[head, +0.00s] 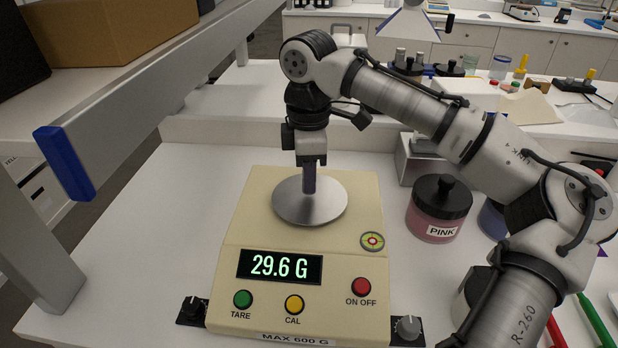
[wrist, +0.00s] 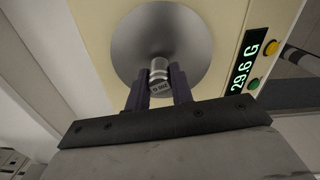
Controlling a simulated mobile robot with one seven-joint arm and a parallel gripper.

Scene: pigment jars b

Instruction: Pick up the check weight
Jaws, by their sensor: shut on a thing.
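The check weight (wrist: 158,72) is a small shiny metal cylinder with dark lettering on its top, too small to read surely. It is upright over the round steel pan (head: 290,208) of the cream balance (head: 235,215). My gripper (wrist: 158,88) points down with its fingers either side of the weight and is shut on it. In the head view, my gripper (head: 309,187) stands over the pan and hides the weight. The balance display (head: 279,267) reads 29.6 G. I cannot tell whether the weight touches the pan.
A pink pigment jar (head: 439,212) with a black lid stands right of the balance. A grey rail with a blue end (head: 66,165) crosses the upper left. Pens (head: 590,318) lie at the lower right. The bench left of the balance is clear.

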